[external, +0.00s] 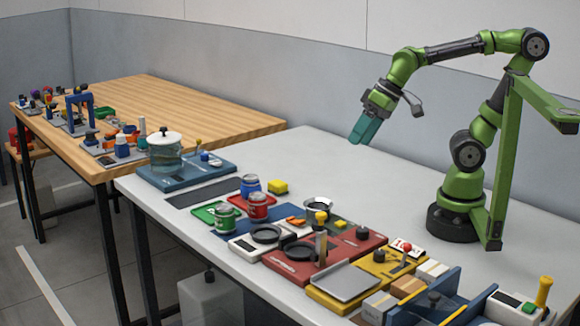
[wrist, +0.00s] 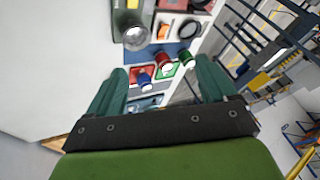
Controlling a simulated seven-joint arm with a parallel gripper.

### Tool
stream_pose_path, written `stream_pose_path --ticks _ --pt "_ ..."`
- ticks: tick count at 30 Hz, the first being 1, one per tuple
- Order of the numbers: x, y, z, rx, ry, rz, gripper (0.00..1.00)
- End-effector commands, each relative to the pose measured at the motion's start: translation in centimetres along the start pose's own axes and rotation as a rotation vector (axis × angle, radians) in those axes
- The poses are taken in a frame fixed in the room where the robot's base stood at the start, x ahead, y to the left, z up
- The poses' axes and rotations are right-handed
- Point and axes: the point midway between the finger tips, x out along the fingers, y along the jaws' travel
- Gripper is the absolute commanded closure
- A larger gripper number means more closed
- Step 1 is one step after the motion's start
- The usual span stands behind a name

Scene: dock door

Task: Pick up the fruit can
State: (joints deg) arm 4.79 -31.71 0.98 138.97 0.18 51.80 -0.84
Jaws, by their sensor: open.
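Several small cans stand together near the front edge of the white table. A blue can (external: 250,186) is at the back, a red can (external: 258,207) is in front of it, and a green can (external: 224,217) is to the left on a green tray. No label is readable, so I cannot tell which is the fruit can. In the wrist view the blue can (wrist: 145,80), red can (wrist: 167,65) and green can (wrist: 186,58) show beyond the fingers. My gripper (external: 357,133) is open and empty, high above the table, behind and right of the cans.
A lidded glass pot (external: 165,157) stands on a blue board left of the cans. A yellow block (external: 277,187) lies beside the blue can. A red board (external: 320,262) and yellow board (external: 352,285) with raised parts fill the front right. The table's back half is clear.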

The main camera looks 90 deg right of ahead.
Motion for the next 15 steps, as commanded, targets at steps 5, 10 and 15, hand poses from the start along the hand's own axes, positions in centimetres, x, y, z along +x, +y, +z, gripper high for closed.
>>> stream_pose_path --ticks 5,10,15 --pt "3.9 0.6 -5.2 -0.103 -0.108 0.05 0.16" --pt "8.4 1.6 -10.2 -0.32 -0.194 0.028 0.16" --pt "12.8 2.6 -14.6 -0.612 -0.236 -0.049 0.16"
